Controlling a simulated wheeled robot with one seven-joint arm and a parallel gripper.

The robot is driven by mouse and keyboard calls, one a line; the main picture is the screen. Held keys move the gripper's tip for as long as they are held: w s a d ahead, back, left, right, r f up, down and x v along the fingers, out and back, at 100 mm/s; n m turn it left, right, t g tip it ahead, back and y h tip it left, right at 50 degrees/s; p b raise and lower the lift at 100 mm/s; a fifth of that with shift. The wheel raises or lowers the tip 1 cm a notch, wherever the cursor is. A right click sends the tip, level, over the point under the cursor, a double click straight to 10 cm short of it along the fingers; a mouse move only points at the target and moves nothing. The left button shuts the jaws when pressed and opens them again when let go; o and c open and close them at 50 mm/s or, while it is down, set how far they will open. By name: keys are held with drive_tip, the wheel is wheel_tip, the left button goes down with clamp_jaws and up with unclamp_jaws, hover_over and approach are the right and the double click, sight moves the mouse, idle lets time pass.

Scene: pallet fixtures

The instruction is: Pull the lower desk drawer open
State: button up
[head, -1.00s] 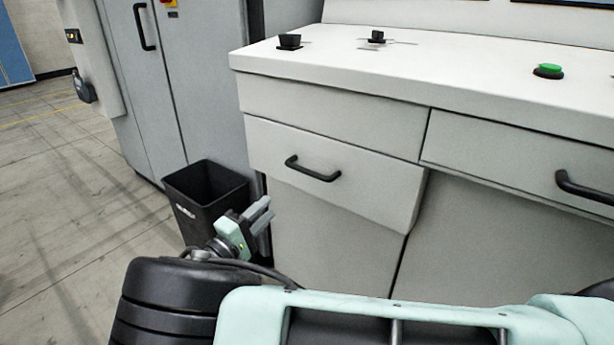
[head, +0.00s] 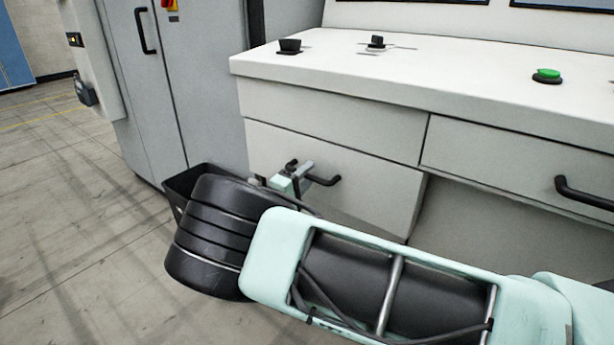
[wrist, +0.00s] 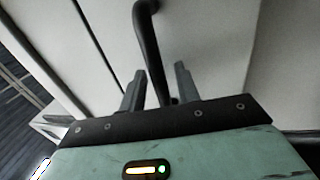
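The lower desk drawer (head: 372,188) is a light grey front below a plain upper panel, with a black bar handle (head: 327,181). Its front looks closed or nearly so. My gripper (head: 301,171) is at the left part of this handle. In the wrist view, the two grey fingers of my gripper (wrist: 158,88) stand apart. The handle (wrist: 149,42) runs between them with a visible gap on each side. The fingers look open around the bar. My arm hides the drawer's lower left part in the head view.
A black bin (head: 178,190) stands left of the desk, partly behind my arm. A second drawer with a black handle (head: 583,194) is at the right. The white desktop (head: 450,75) carries a green button (head: 547,74) and black knobs. Open floor lies at the left.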

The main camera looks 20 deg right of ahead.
drive_tip(key=shift+d, duration=0.1)
clamp_jaws()
drive_tip(key=r+b+v, duration=0.1)
drive_tip(key=r+v, duration=0.2)
drive_tip(key=v, duration=1.3)
drive_tip(key=a+r+b+v, duration=0.1)
drive_tip(key=r+v, duration=0.2)
drive_tip(key=v, duration=1.3)
drive_tip(key=shift+s, duration=0.4)
drive_tip(key=shift+d, duration=0.1)
unclamp_jaws()
